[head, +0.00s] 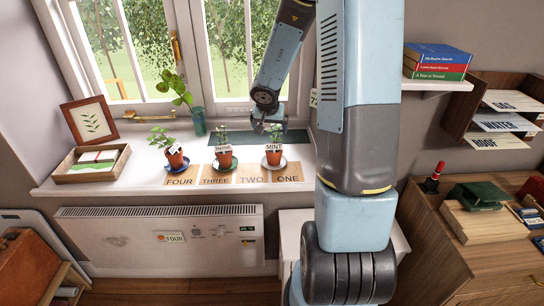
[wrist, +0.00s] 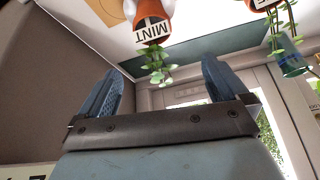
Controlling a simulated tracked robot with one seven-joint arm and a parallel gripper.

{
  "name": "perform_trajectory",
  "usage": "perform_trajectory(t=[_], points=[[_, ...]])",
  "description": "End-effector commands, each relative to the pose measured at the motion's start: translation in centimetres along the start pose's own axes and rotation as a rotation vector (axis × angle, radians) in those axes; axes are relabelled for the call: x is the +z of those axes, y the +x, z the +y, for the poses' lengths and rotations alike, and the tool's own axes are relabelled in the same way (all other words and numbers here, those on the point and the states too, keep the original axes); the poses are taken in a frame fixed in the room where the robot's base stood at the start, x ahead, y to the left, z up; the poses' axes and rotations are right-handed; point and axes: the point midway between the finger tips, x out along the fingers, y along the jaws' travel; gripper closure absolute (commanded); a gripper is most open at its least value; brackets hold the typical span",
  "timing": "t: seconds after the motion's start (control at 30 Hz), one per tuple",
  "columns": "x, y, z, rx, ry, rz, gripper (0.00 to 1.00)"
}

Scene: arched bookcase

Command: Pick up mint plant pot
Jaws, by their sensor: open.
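The mint plant pot (head: 273,158) is a small terracotta pot with a white MINT label and green leaves. It stands upright on a pale saucer on the windowsill, behind the cards marked TWO and ONE. My gripper (head: 264,118) is above and slightly behind it, apart from it, in the head view. In the wrist view the mint pot (wrist: 151,30) hangs upside down at the top, with its leaves pointing towards the gap of my gripper (wrist: 160,85). The two blue fingers are spread wide with nothing between them.
The thyme pot (head: 223,158) stands just left, and another labelled pot (head: 175,157) farther left on a blue saucer. A glass vase with a plant (head: 199,122), a picture frame (head: 90,120) and a shallow box (head: 92,165) share the sill (head: 135,182). The window is behind.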

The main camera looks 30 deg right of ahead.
Motion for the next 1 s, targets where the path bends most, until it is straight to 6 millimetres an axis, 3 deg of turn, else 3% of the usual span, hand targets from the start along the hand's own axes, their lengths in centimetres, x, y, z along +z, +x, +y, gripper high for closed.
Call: perform_trajectory(t=[0.2,0.8,1.0], points=[[1.1,1.8,0.8,0.035,0.013,-0.054,0.00],[1.4,9.0,0.9,0.035,0.011,-0.052,0.00],[1.4,10.0,1.0,0.034,0.013,-0.051,0.00]])
